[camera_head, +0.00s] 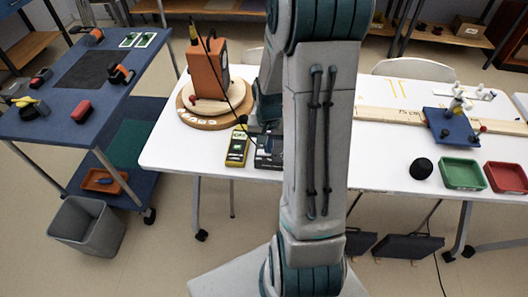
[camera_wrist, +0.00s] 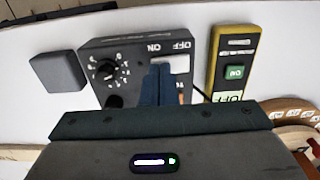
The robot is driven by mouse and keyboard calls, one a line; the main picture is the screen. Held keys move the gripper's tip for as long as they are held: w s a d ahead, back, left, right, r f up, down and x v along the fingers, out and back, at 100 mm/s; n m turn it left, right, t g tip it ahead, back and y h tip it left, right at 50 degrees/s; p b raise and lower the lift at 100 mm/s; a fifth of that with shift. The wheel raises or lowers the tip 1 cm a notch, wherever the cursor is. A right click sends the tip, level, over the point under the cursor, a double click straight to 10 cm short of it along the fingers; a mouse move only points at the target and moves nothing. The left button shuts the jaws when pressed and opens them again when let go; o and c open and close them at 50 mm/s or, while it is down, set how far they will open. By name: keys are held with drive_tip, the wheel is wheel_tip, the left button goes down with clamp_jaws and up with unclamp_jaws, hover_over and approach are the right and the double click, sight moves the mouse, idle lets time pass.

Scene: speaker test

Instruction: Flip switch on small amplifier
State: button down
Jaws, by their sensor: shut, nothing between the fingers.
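The small amplifier (camera_wrist: 125,65) is a dark box in the wrist view, with a round numbered dial (camera_wrist: 106,72) on its left and ON and OFF lettering along its far edge. A pale switch (camera_wrist: 178,64) sits by the lettering, partly covered by my fingers. My gripper (camera_wrist: 160,68) is shut and empty, with its dark blue fingertips over the amplifier at the switch's left side. I cannot tell whether they touch it or which way it is set. In the head view my arm hides much of the amplifier (camera_head: 266,160) and my fingertips.
A yellow device (camera_wrist: 216,67) with a green button lies right of the amplifier, and a grey block (camera_wrist: 57,72) lies left. In the head view an orange speaker (camera_head: 207,68) stands on a round wooden base (camera_head: 199,121) behind, with a black cable coming down.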

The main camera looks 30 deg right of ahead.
drive_tip(key=shift+f, duration=0.2)
drive_tip(key=shift+r, duration=0.15)
drive_tip(key=shift+r+p, duration=2.5)
drive_tip(key=shift+r, duration=0.9)
drive_tip(key=s+a+r+n+t, duration=0.1)
drive_tip(key=s+a+r+n, duration=0.2)
drive_tip(key=s+a+r, duration=0.3)
drive_tip(key=s+a+r+n+t, duration=0.2)
drive_tip(key=s+a+r, duration=0.4)
drive_tip(key=r, duration=0.4)
drive_tip(key=shift+s+r+n, duration=0.35)
drive_tip(key=shift+r+n, duration=0.05)
drive_tip(key=shift+n, duration=0.5)
